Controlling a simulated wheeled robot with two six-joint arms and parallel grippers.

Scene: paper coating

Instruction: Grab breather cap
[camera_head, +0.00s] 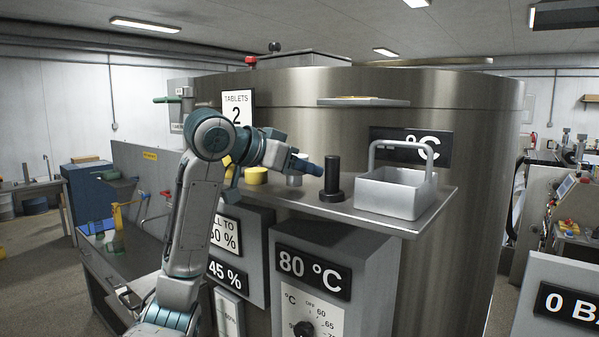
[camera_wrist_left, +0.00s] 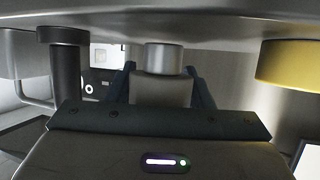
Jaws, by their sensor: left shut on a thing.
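A small silver-grey cylindrical cap (camera_head: 294,180) stands on the metal shelf (camera_head: 385,221), and I take it for the breather cap. In the left wrist view the cap (camera_wrist_left: 163,58) sits between the two fingers of my left gripper (camera_wrist_left: 162,75). My left gripper (camera_head: 304,167) is shut on it in the head view, and its fingers partly hide it. The cap appears to be still at the shelf surface; I cannot tell whether it is lifted. My right gripper is in neither view.
A black flanged post (camera_head: 333,178) stands close to the right of the cap, and a grey handled basket (camera_head: 388,196) stands beyond it. A yellow cylinder (camera_head: 257,176) is on the left. The large steel drum (camera_head: 470,150) rises behind the shelf.

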